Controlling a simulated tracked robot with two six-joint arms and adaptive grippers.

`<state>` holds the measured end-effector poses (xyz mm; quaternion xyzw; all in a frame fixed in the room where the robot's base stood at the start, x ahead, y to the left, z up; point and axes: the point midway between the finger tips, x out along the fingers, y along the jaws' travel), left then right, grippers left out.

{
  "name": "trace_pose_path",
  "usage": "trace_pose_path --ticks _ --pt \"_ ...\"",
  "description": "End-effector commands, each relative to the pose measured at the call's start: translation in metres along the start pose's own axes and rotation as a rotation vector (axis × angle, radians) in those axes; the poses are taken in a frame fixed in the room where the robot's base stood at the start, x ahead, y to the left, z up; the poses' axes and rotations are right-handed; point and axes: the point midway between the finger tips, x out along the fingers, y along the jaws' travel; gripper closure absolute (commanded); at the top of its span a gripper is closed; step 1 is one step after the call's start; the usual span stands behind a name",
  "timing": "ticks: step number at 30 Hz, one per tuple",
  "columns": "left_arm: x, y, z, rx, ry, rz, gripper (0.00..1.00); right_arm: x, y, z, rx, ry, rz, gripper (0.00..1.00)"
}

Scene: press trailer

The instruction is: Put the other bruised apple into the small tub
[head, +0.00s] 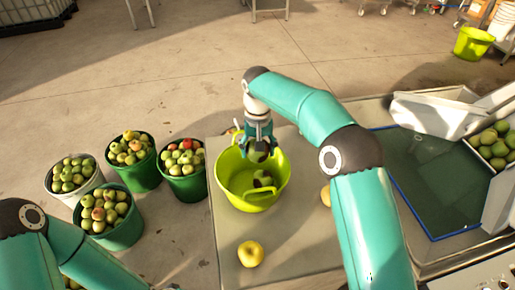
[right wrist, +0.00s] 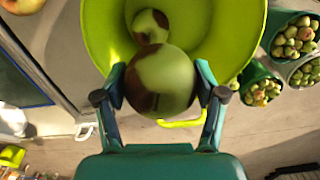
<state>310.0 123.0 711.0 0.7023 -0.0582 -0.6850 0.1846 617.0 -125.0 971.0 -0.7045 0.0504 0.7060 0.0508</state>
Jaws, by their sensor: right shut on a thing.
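The small tub (head: 228,180) is yellow-green and stands on the grey table; it also shows in the right wrist view (right wrist: 104,28). My right gripper (head: 258,148) is over the tub, pointing down, shut on a green apple with dark brown bruises (right wrist: 166,78). Another bruised apple (right wrist: 150,26) lies inside the tub; in the head view it shows dark and green (head: 263,180). The held apple appears to be above it; the head view does not show whether they touch. My left arm shows at the lower left, but its gripper is out of view.
A yellow apple (head: 250,254) lies on the table in front of the tub. Another apple (head: 326,195) is partly hidden by my right arm. Several buckets of apples (head: 140,172) stand on the floor left of the table. A dark green basin (head: 432,180) is at the right.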

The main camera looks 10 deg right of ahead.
Motion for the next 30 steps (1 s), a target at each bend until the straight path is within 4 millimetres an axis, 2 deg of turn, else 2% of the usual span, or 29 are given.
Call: trace_pose_path --ticks 7,8,13,24,30 --pt "0.000 0.000 0.000 0.000 0.000 0.000 0.60 0.000 0.000 0.000 0.001 0.001 0.000 0.70" --pt "0.000 0.000 0.000 0.000 0.000 0.000 0.60 0.000 0.000 0.000 0.001 0.001 0.000 0.28" --pt "0.000 0.000 0.000 0.000 0.000 0.000 0.60 0.000 0.000 0.000 0.001 0.001 0.000 0.01" --pt "0.000 0.000 0.000 0.000 0.001 0.000 0.60 0.000 0.000 0.000 0.001 0.000 0.000 0.01" --pt "0.000 0.000 0.000 0.000 0.000 0.000 0.60 -0.016 0.000 -0.001 0.001 0.004 -0.001 0.01"
